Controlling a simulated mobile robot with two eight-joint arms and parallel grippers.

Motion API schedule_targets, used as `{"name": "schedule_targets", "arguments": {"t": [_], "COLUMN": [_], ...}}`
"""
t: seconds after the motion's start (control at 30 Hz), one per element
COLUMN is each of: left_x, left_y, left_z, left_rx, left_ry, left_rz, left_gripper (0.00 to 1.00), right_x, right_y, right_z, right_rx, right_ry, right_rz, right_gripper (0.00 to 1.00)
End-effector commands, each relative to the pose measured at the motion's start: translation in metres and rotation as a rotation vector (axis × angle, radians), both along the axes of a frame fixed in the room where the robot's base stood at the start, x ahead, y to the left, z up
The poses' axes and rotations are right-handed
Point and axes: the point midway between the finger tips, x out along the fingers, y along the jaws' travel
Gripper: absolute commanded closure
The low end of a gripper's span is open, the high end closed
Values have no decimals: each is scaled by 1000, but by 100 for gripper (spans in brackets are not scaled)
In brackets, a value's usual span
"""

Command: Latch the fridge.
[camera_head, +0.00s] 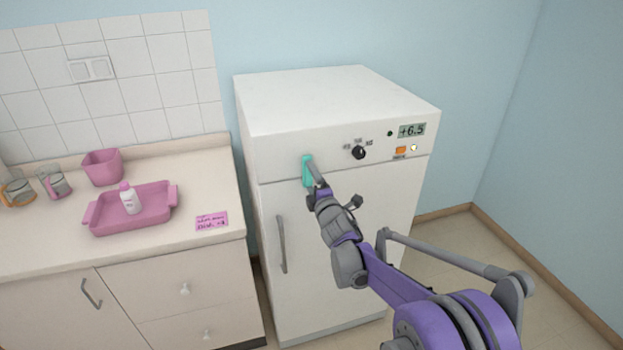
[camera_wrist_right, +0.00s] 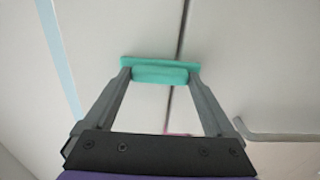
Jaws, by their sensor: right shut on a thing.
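The white fridge (camera_head: 345,230) stands against the blue wall with its door closed or nearly so; I cannot tell if it is fully shut. A teal latch (camera_head: 307,170) sits at the door's upper left, across the seam below the control panel. My right gripper (camera_head: 314,175) reaches up to the latch. In the right wrist view, its fingers (camera_wrist_right: 160,80) are shut on the teal latch (camera_wrist_right: 160,72), one at each side. The latch lies across the dark seam there. My left gripper is not in view.
The fridge's grey handle (camera_head: 281,244) is left of my right arm. The panel has a black knob (camera_head: 359,152) and a display (camera_head: 411,130). The counter (camera_head: 225,180) at left holds a pink tray (camera_head: 160,208), a white bottle (camera_head: 130,200) and a pink note (camera_head: 212,221).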

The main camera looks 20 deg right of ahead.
Motion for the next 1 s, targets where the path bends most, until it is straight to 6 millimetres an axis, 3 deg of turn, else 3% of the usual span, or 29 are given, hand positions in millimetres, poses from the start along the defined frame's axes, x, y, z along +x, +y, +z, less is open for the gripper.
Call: {"name": "schedule_targets", "arguments": {"t": [0.47,0.5,0.53,0.83,1.0], "left_x": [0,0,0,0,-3], "left_y": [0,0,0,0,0], "left_z": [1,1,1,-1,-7], "left_rx": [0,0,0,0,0], "left_ry": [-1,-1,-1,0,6], "left_rz": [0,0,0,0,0], "left_gripper": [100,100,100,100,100], "right_x": [0,0,0,-4,-28], "right_y": [0,0,0,0,-1], "right_z": [0,0,0,0,-2], "right_rx": [-16,-16,-15,-13,-12], "right_ry": [-1,-1,-1,0,2], "right_rz": [0,0,0,0,0], "right_gripper": [66,3,0,0,0]}}
